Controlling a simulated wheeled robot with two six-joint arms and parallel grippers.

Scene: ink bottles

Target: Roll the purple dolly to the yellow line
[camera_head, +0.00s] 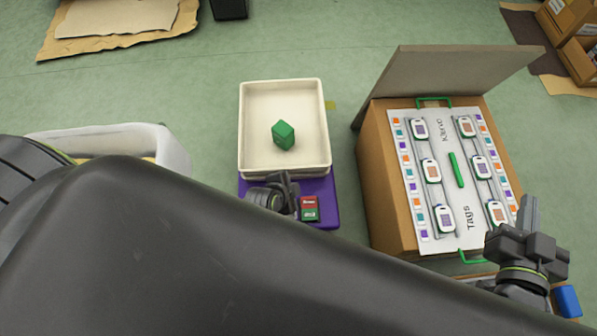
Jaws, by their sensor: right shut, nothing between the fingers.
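The purple dolly (326,188) is on the green floor near the middle, its lower part hidden by my dark arm. A cream tray (328,140) rests on it with a green block (283,135) inside. A small red and green box (310,208) is at the dolly's near edge. A short yellow patch (331,105), perhaps part of the yellow line, shows just right of the tray. My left gripper (284,188) is at the dolly's near left, partly hidden; its fingers are unclear, as is any contact. My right gripper (528,215) is shut and empty, right of the cardboard box.
A cardboard box (384,190) with an open lid and a sheet of tags stands right of the dolly. A white bin (178,155) is at left, partly hidden by my arm. Brown paper (75,45) lies at the far left. Floor beyond the tray is clear.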

